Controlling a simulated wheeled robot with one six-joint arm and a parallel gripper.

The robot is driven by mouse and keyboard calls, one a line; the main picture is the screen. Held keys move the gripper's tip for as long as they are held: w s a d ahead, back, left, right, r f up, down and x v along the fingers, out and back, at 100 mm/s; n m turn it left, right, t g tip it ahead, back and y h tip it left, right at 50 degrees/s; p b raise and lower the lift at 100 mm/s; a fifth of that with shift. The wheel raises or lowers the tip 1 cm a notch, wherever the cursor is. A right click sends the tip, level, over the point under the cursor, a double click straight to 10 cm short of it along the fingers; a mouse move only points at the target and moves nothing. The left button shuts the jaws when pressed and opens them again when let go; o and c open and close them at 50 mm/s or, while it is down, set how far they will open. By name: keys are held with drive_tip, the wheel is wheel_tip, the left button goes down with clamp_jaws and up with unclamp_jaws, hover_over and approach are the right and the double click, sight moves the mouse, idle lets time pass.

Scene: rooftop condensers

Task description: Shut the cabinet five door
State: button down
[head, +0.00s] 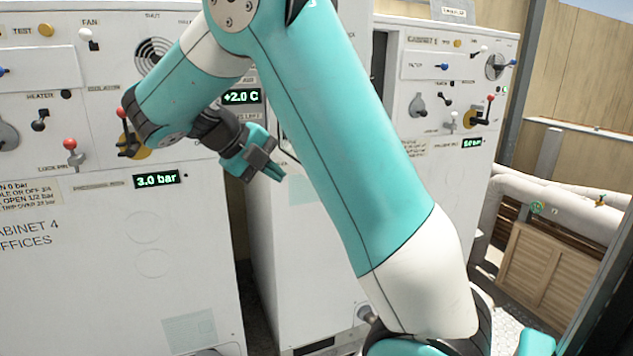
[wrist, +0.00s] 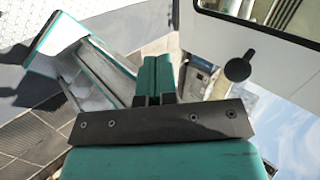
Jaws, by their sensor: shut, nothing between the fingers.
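In the head view, a white panel (head: 305,235), which looks like the cabinet door, stands behind my arm, right of cabinet 4. My arm hides much of it, so I cannot tell how far open it is. My gripper (head: 274,172) is in front of this panel, shut and empty. In the wrist view, my shut fingers (wrist: 155,80) point away from the camera. A white panel (wrist: 215,42) with a dark-framed window and a round black knob (wrist: 238,69) is at the upper right. The fingertips are left of the knob, apart from it in the picture.
Cabinet 4 (head: 80,270) stands at the left with levers, knobs and a 3.0 bar display. Another white cabinet (head: 440,75) with controls is behind my arm at the right. Pale pipes (head: 560,205) and a wooden crate (head: 545,265) are at the far right.

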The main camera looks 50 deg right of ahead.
drive_tip(key=s+d+f+m+b, duration=0.1)
drive_tip(key=s+d+f+b, duration=0.4)
drive_tip(key=d, duration=0.5)
drive_tip(key=shift+s+d+f, duration=0.2)
drive_tip(key=shift+d+f, duration=0.15)
drive_tip(key=shift+f, duration=0.45)
drive_tip(key=shift+d, duration=0.1)
